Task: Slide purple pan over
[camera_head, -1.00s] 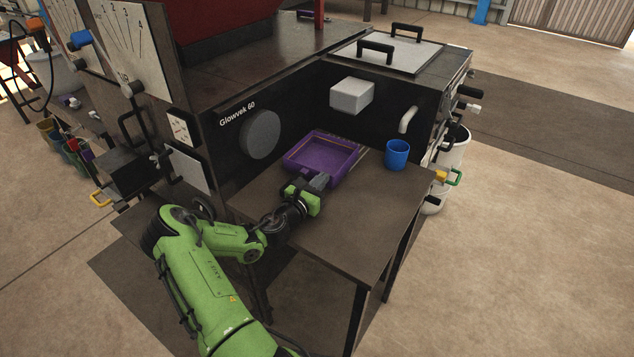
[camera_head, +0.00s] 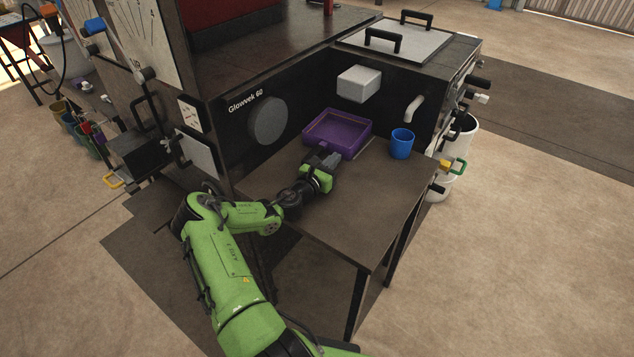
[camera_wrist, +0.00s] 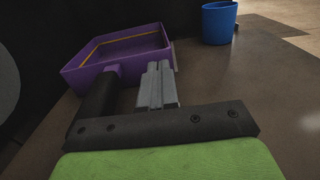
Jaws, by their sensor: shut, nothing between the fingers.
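The purple pan (camera_head: 338,133) is a shallow square tray on the dark side table, close to the machine's front panel. In the wrist view the pan (camera_wrist: 120,47) is at upper left, just beyond the fingers. My gripper (camera_head: 325,157) is shut and empty, low over the table at the pan's near side. In the wrist view its closed grey fingers (camera_wrist: 157,85) point at the pan's near right part. The fingers are at or very near the pan's near wall; I cannot tell whether they touch it.
A blue cup (camera_head: 401,143) stands on the table right of the pan. A white block (camera_head: 358,84) and a curved pale handle (camera_head: 413,109) stick out from the machine's panels above. The table's near right part (camera_head: 370,215) is clear.

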